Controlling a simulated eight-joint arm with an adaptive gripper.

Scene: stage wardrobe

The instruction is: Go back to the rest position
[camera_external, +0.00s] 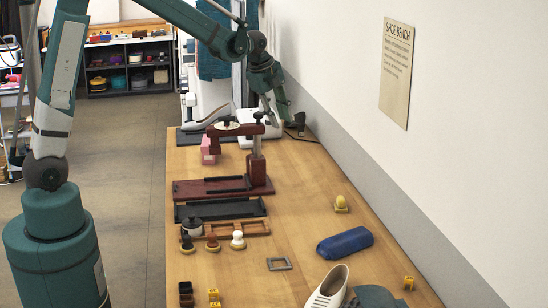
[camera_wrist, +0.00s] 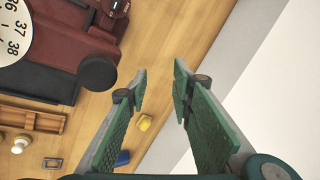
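My gripper (camera_external: 278,114) is over the far end of the wooden bench (camera_external: 300,219), close to the wall and beyond the dark red press (camera_external: 256,170). In the wrist view my gripper (camera_wrist: 159,84) shows two green-padded fingers apart, with a clear gap and nothing between them. It is above the bench and tilted, so the view looks along the bench edge and wall. Whether the fingertips touch anything at the far end is hard to tell in the external view.
The bench holds a blue case (camera_external: 345,243), a white shoe (camera_external: 329,287), a square metal frame (camera_external: 279,264), a yellow piece (camera_external: 341,204) and small brushes. The wall (camera_external: 450,150) bounds the right. Open floor (camera_external: 125,160) lies left of the bench.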

